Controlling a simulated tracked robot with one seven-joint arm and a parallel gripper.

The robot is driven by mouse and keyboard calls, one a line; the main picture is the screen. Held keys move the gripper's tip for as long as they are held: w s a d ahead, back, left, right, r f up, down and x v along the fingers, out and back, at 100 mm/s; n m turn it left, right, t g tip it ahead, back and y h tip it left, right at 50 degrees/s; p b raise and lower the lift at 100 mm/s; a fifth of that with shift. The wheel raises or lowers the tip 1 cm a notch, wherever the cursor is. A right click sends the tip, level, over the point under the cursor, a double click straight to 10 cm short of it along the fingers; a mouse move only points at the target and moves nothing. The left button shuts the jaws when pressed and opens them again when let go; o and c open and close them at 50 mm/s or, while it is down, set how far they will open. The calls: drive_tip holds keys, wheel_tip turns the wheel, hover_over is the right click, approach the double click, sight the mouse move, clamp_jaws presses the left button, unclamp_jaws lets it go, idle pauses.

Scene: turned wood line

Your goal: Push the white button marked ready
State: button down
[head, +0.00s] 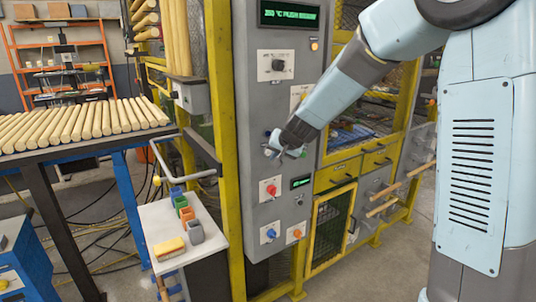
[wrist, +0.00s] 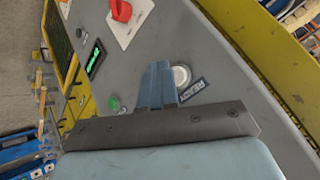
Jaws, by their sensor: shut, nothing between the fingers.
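The white button (wrist: 181,76) is round, in a grey ring on the grey panel, and a tag marked READY (wrist: 192,90) sits beside it in the wrist view. My gripper (wrist: 159,68) is shut and empty, its blue-grey fingers pointing at the panel just left of the button and covering part of its left edge. I cannot tell whether the fingertips touch the panel. In the head view my gripper (head: 271,150) is close to the front of the grey cabinet (head: 262,120), and the button is not made out there.
A red knob (wrist: 121,10) on a white plate, a green display (wrist: 95,60) and a green button (wrist: 114,103) are nearby on the panel. Lower are blue (head: 271,233) and orange (head: 297,233) knobs. A yellow frame post (head: 226,150) stands left of the cabinet.

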drive_tip(key=shift+w+a, duration=0.1)
drive_tip(key=shift+w, duration=0.05)
drive_tip(key=shift+w+a+r, duration=0.1)
drive_tip(key=shift+w+a, duration=0.05)
drive_tip(key=shift+w, duration=0.1)
drive_tip(key=shift+w+a, duration=0.2)
drive_tip(key=shift+w, duration=0.1)
idle(1.0)
idle(0.4)
drive_tip(key=shift+s+d, duration=0.45)
drive_tip(key=shift+s, duration=0.2)
drive_tip(key=shift+s+d, duration=0.7)
drive_tip(key=shift+s, duration=0.35)
drive_tip(key=shift+s+d, duration=0.7)
drive_tip(key=shift+s, duration=0.3)
